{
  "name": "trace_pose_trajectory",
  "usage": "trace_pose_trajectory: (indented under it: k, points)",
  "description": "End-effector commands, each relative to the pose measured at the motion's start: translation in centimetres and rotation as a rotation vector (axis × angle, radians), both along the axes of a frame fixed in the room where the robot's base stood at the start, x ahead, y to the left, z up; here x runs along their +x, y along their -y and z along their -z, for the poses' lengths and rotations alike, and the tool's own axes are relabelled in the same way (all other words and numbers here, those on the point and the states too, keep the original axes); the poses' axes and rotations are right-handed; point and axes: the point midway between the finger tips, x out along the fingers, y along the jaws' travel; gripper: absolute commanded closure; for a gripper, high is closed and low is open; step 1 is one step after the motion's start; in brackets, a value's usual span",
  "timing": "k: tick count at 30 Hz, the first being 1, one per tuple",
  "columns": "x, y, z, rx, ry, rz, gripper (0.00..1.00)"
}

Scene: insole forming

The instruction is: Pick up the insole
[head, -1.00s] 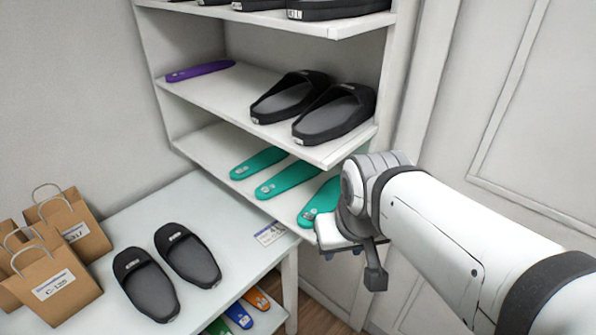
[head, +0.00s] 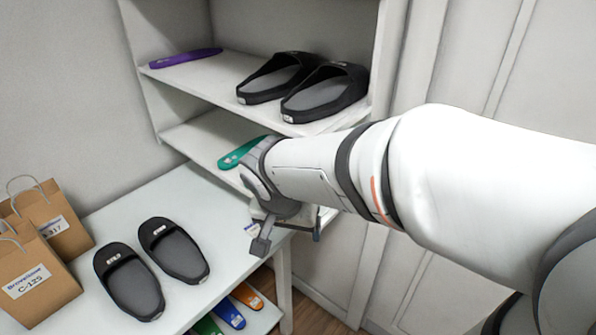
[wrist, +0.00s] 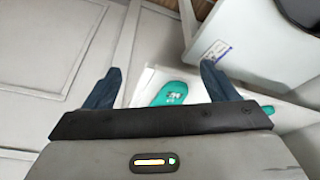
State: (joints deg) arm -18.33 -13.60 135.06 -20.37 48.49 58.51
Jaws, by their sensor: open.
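A teal insole (wrist: 172,93) lies on the white lower shelf in the wrist view, between the two finger lines of my gripper (wrist: 165,85). The fingers are spread wide with nothing between them touching. A second teal insole (wrist: 268,110) shows partly at the right, beyond the right finger. In the head view one teal insole (head: 240,152) lies on the lower shelf (head: 190,140), left of my wrist. My gripper (head: 290,238) hangs at the front of that shelf, and my arm hides the rest of the shelf there.
Black slippers (head: 325,92) and a purple insole (head: 186,57) are on the shelf above. A white table (head: 215,240) stands at the left front with black slippers (head: 172,250) and paper bags (head: 40,280). Blue, green and orange insoles (head: 229,313) lie beneath it.

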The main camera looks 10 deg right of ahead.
Motion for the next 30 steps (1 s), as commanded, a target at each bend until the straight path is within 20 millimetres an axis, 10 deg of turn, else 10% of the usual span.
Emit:
trace_pose_trajectory:
  k: [10, 30]
  points:
    - [3.2, -2.9, 3.6, -0.004, 0.069, 0.162, 0.21]
    - [10.2, 2.6, 3.5, -0.003, 0.069, 0.168, 0.21]
